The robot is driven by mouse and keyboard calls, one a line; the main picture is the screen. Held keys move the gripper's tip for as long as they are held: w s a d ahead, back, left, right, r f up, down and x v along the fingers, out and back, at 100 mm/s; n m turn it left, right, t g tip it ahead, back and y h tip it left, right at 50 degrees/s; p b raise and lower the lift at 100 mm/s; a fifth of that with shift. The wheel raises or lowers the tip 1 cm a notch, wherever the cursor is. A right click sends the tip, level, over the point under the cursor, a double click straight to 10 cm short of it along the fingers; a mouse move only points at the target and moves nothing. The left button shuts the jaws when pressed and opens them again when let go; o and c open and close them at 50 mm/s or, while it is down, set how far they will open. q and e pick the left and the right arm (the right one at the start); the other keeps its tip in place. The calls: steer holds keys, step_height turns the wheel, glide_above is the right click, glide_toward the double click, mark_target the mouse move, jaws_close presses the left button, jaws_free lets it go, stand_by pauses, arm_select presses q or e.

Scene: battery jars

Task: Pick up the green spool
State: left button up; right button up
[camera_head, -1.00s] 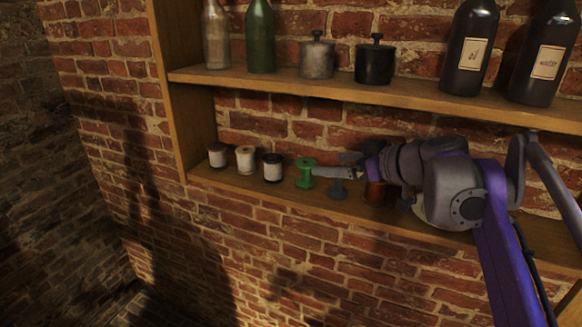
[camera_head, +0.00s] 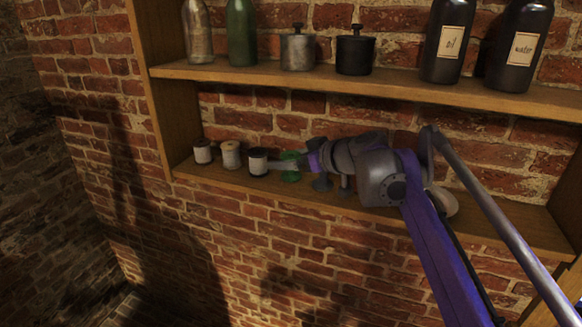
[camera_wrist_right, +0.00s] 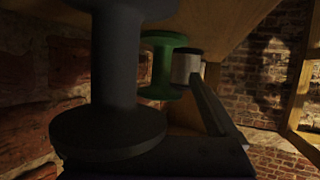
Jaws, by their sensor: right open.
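The green spool (camera_head: 291,176) stands on the lower shelf in the head view, partly covered by my right gripper. It also shows in the wrist view (camera_wrist_right: 163,70), beyond a large grey spool (camera_wrist_right: 112,60). My right gripper (camera_head: 277,166) is open, its jaws at the height of the green spool's narrow middle. A finger crosses in front of the spool, with its tip close to the dark-topped, white-wrapped spool (camera_head: 258,162). One finger (camera_wrist_right: 212,103) shows beside the green spool in the wrist view. I cannot tell whether the other finger is behind the spool. My left gripper is out of view.
Two pale-wrapped spools (camera_head: 231,155) (camera_head: 203,151) stand further left on the lower shelf (camera_head: 225,181). A grey spool (camera_head: 322,183) stands just right of the green one, under my arm. The upper shelf (camera_head: 400,81) holds bottles and lidded pots above my arm.

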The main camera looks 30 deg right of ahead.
steer(key=c, duration=1.4)
steer(key=shift+r, duration=0.15)
